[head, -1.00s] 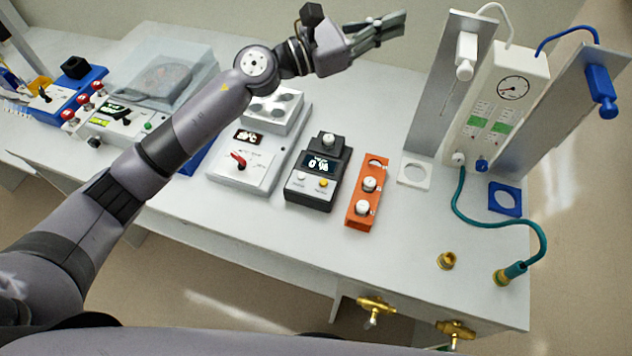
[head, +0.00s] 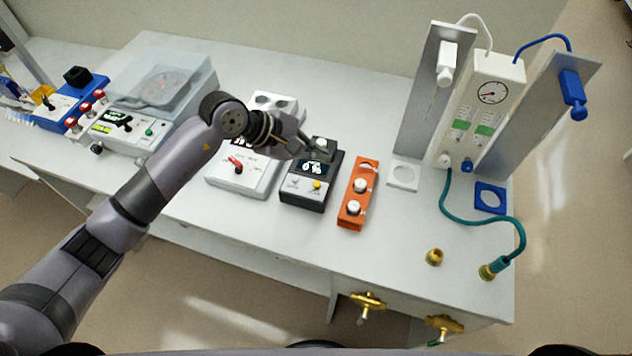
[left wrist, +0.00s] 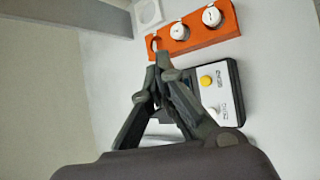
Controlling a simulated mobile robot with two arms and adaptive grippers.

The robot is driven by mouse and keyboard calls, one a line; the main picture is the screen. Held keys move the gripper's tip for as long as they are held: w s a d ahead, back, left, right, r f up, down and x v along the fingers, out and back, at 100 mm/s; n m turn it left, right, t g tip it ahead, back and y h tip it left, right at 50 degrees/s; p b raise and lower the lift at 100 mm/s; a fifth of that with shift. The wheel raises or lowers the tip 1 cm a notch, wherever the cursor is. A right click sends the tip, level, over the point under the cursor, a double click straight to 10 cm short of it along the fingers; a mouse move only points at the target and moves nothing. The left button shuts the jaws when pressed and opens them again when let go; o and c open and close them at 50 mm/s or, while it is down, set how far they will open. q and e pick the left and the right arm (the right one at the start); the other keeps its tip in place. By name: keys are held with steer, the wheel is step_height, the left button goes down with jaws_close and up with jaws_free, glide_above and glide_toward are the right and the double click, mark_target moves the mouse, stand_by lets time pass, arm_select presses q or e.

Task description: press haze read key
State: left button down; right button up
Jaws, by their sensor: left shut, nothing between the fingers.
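The haze meter (head: 309,191) is a dark box with a lit display (head: 314,168), a yellow key (head: 317,185) and a white key at its front, and a round piece at its back. Its key labels are too small to read. My left gripper (head: 318,149) is shut and empty, over the back of the meter. In the left wrist view its fingertips (left wrist: 162,62) come together beside the meter, and the yellow key (left wrist: 206,82) shows clear of them. The gripper hides part of the meter there; I cannot tell whether they touch. My right gripper is not in view.
An orange holder (head: 351,219) with white-capped vials stands right of the meter. A white device with a red lever (head: 234,161) stands left, under my arm. Upright grey panels and a gauge (head: 492,92) stand back right.

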arm_select(q)
steer(key=shift+f, duration=0.1)
steer(key=b, duration=0.4)
glide_above(317, 186)
step_height(317, 186, down, 8)
steer(key=shift+r, duration=0.1)
steer(key=shift+f+b, duration=0.45)
steer(key=shift+r, duration=0.1)
stand_by(0.8)
steer(key=shift+f+b, duration=0.45)
steer(key=shift+b, duration=0.2)
